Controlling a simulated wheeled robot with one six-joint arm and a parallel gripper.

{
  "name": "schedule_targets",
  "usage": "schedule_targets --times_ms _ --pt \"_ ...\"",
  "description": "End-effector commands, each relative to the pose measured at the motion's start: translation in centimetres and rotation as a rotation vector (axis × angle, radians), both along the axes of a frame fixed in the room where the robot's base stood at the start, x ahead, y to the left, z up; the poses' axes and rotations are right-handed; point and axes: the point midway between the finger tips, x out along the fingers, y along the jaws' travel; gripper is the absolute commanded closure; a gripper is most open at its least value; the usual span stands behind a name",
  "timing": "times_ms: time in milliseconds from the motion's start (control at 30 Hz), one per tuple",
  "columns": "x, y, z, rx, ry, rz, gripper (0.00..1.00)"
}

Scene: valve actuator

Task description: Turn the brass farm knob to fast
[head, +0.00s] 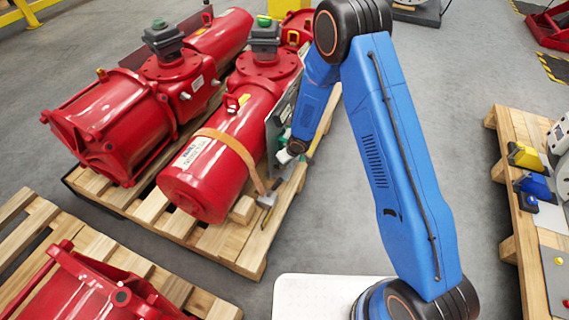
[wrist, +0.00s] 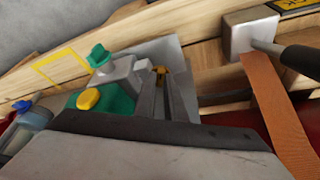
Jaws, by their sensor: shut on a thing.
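My gripper (head: 285,156) is at a grey panel (head: 274,128) on the side of the nearer upright-topped red actuator (head: 225,130). In the wrist view my gripper (wrist: 162,76) has its two grey fingers close together on a small brass knob (wrist: 161,71). Only a bit of the knob shows between the fingers; its pointer and any fast or slow marking are hidden. In the head view the arm and gripper cover the knob. Left of the fingers in the wrist view are a green knob (wrist: 98,56) on a grey block and a yellow knob (wrist: 88,98) on a green block.
An orange strap (head: 230,145) runs over the actuator to a metal buckle (head: 266,199), close to the gripper; the strap also shows in the wrist view (wrist: 275,105). The actuators sit on a wooden pallet (head: 252,262).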

Motion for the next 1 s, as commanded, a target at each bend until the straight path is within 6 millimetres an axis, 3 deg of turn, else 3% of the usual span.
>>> schedule_targets --times_ms 1000 --pt "0.3 -0.3 -0.05 -0.001 0.001 0.34 1.0"
